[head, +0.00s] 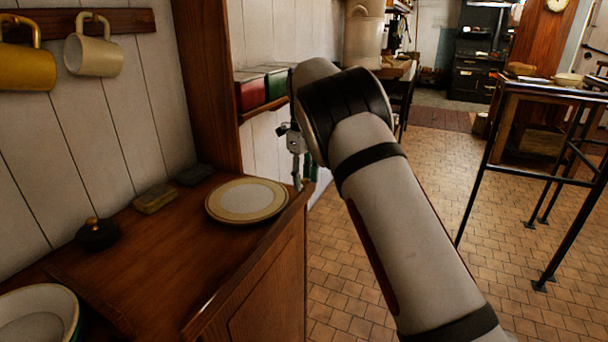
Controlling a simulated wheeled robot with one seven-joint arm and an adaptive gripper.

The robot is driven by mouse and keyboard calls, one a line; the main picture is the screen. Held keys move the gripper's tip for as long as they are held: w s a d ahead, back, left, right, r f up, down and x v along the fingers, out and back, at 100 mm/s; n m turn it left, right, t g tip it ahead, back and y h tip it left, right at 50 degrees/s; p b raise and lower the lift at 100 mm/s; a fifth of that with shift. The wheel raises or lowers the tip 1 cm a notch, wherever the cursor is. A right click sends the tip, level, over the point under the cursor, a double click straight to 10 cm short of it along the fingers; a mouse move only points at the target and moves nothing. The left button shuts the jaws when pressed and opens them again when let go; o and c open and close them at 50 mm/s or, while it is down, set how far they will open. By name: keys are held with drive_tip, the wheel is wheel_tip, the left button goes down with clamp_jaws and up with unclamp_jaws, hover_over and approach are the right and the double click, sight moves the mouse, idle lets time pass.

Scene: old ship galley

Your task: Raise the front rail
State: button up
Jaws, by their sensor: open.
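A wooden counter (150,243) stands at the left, and a raised wooden edge (262,258) runs along its front side. This edge may be the front rail; I cannot tell for sure, nor whether it is hinged. My gripper (298,180) points down near the far right corner of the counter, just past the plate. It is partly hidden behind my own arm. It is open, with nothing seen in it, and I cannot tell whether it touches the edge.
A cream plate (246,200) lies near the counter's front edge. A bowl (38,316), a dark lidded pot (97,234) and small blocks (154,199) stand on the counter. Mugs (94,48) hang above. A metal-framed table (545,95) stands right; tiled floor (440,190) lies between.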

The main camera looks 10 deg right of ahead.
wheel_tip(320, 180, up, 12)
idle(0.6)
drive_tip(key=s+d+r+n+t+y+p, duration=0.1)
drive_tip(key=s+d+r+n+p, duration=0.15)
drive_tip(key=s+r+n, duration=0.65)
drive_tip(key=s+d+r+n+t+y+p, duration=0.1)
drive_tip(key=s+d+r+n, duration=0.4)
drive_tip(key=s, duration=0.7)
drive_tip(key=s+f+n+p, duration=0.1)
drive_tip(key=s+n, duration=0.3)
drive_tip(key=s, duration=0.6)
drive_tip(key=s+a+f+n+t+h+p, duration=0.1)
drive_tip(key=s+f+n, duration=0.3)
drive_tip(key=s, duration=0.6)
drive_tip(key=s+a+f+n+t+p, duration=0.1)
drive_tip(key=s+n, duration=0.4)
drive_tip(key=s, duration=0.5)
wheel_tip(320, 180, down, 2)
drive_tip(key=shift+a+f+h+p, duration=0.1)
drive_tip(key=shift+a+h+p, duration=0.15)
drive_tip(key=shift+h+p, duration=0.25)
